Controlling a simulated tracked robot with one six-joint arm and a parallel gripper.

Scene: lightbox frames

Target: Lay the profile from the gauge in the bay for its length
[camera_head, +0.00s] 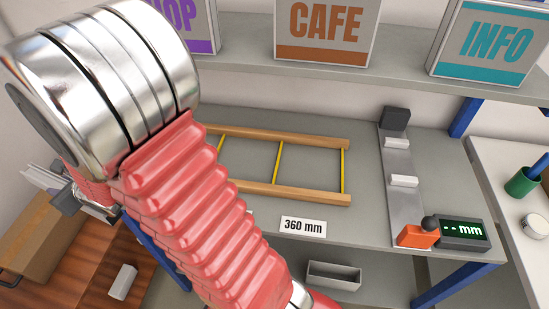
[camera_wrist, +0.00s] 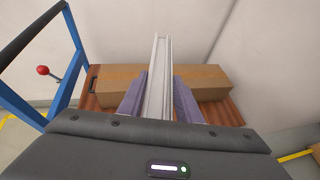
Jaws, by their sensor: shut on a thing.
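My gripper (camera_wrist: 160,98) is shut on a silver aluminium profile (camera_wrist: 158,62), which points away between the two purple-grey fingers. In the head view the profile's pale end (camera_head: 42,178) shows at the far left, away from the bench, with my arm hiding most of the gripper. The gauge (camera_head: 404,215) lies on the right of the bench, with a black end block, two white rests, an orange slider and a display (camera_head: 463,231) reading "-- mm". No profile lies on it. A wooden rack (camera_head: 300,195) with yellow dividers forms the bays; its left part is hidden by my arm. A card (camera_head: 303,227) reads "360 mm".
A shelf (camera_head: 400,75) with SHOP, CAFE and INFO signs hangs above the bench (camera_head: 355,228). A grey tray (camera_head: 334,275) is below its front edge. A long cardboard box (camera_wrist: 205,82) lies on brown boards beyond the gripper. A blue frame (camera_wrist: 75,75) stands left.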

